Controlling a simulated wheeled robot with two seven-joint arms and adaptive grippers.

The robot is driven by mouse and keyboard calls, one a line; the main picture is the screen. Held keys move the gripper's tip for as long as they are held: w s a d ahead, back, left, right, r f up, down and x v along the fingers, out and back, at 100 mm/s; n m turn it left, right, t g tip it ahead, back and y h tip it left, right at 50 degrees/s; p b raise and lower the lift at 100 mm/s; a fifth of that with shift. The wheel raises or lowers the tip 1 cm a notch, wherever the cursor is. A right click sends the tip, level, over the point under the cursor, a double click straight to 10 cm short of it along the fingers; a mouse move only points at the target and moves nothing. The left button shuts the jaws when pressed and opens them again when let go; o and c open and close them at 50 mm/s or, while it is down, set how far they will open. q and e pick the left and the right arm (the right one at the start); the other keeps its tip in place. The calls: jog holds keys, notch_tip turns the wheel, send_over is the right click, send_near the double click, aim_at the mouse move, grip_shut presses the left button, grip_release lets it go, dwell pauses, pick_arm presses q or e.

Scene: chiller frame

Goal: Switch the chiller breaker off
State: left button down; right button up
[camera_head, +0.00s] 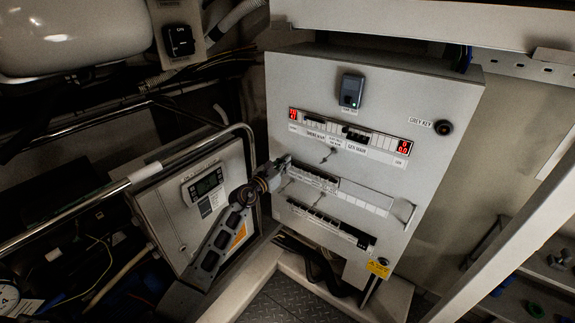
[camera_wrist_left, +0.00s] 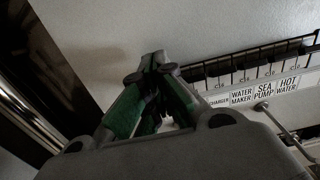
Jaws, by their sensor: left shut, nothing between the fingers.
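A grey electrical panel (camera_head: 390,100) carries several rows of breakers. My left gripper (camera_head: 284,162) is at the left end of the middle breaker row (camera_head: 315,178). In the left wrist view its green-padded fingers (camera_wrist_left: 156,66) are shut with nothing between them, close to the panel face. The breaker row (camera_wrist_left: 245,68) runs right from the fingertips, with black switches above labels such as WATER MAKER, SEA PUMP and HOT WATER. I cannot read a chiller label; the fingers hide part of the row's left end. Whether the fingertips touch a switch is unclear. My right gripper is not in view.
An upper row with red displays (camera_head: 404,147) and a lower breaker row (camera_head: 325,222) are on the same panel. A key switch (camera_head: 443,127) is at right. A metal rail (camera_head: 130,180) and a grey box with a screen (camera_head: 207,184) stand left of the panel.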

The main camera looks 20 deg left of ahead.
pick_arm(q)
jog(key=shift+d+f+b, duration=0.2)
jog(key=shift+f+b, duration=0.1)
jog(key=shift+f, duration=0.05)
